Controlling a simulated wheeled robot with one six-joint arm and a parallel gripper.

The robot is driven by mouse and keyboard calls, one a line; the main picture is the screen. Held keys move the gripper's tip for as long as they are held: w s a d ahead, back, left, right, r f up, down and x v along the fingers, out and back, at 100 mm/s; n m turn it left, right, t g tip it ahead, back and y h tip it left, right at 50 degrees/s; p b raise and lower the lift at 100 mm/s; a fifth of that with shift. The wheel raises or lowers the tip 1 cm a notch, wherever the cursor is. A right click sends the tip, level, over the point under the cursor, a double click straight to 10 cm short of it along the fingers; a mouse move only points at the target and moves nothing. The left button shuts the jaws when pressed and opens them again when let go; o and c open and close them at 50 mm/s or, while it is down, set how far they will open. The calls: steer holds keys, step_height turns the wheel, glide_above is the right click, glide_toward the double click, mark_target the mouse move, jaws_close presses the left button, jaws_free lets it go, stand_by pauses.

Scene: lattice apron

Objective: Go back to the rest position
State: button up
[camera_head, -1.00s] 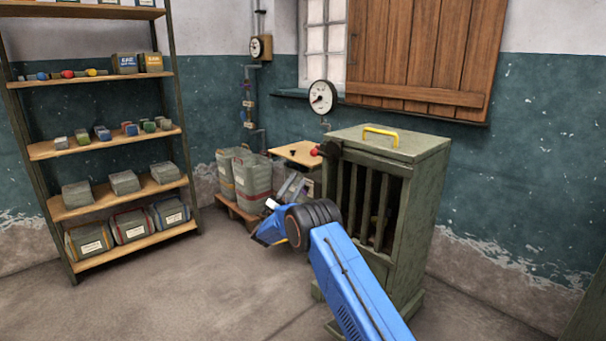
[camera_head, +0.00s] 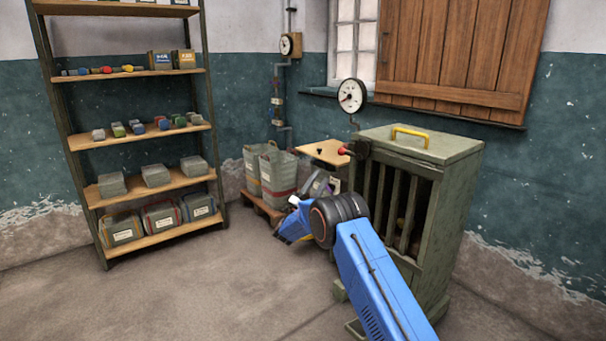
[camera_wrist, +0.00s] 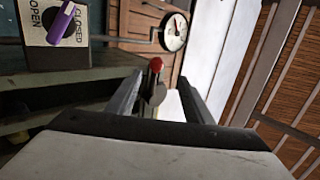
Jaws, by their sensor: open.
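My gripper (camera_wrist: 160,76) is open in the wrist view, with its two dark fingers spread. A red-tipped lever (camera_wrist: 156,66) shows between the fingers; I cannot tell how far beyond them it lies. In the head view my blue arm reaches up from the lower right in front of the green slatted cabinet (camera_head: 460,205), and its end is left of the cabinet. The fingers are hard to make out there. The red knob (camera_head: 345,151) sticks out at the cabinet's upper left corner, above my arm's end.
A purple knob (camera_wrist: 62,24) sits on an OPEN/CLOSED plate in the wrist view. A round gauge (camera_head: 352,96) stands behind the cabinet. Grey bins (camera_head: 277,172) stand on a pallet behind my arm. A shelf unit (camera_head: 160,182) is at left. The floor between is clear.

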steer(key=d+r+n+t+y, duration=0.2)
steer(key=r+n+y, duration=0.4)
steer(key=r, duration=0.3)
steer(key=d+r+n+t+y, duration=0.25)
steer(key=r+n+y, duration=0.25)
steer(key=r+y, duration=0.3)
steer(key=s+d+r+n+g+y, duration=0.2)
steer(key=s+r+n+y, duration=0.15)
steer(key=s, duration=0.35)
steer(key=s+d+r+n+g+y, duration=0.1)
steer(key=s+r+n+g+y, duration=0.2)
steer(key=s, duration=0.4)
steer(key=s+d+f+n+g, duration=0.3)
steer(key=s+f, duration=0.4)
steer(key=s, duration=1.3)
steer(key=s+d+f+n+g, duration=0.3)
steer(key=s+d+f+g, duration=0.2)
steer(key=s, duration=1.5)
steer(key=s+d+f+n+g, duration=0.3)
steer(key=s+f, duration=0.7)
steer(key=s, duration=1.1)
steer(key=shift+d+g, duration=0.4)
steer(key=shift+g, duration=0.15)
steer(key=shift+w+r+n+h, duration=0.1)
steer(key=shift+n+h, duration=0.15)
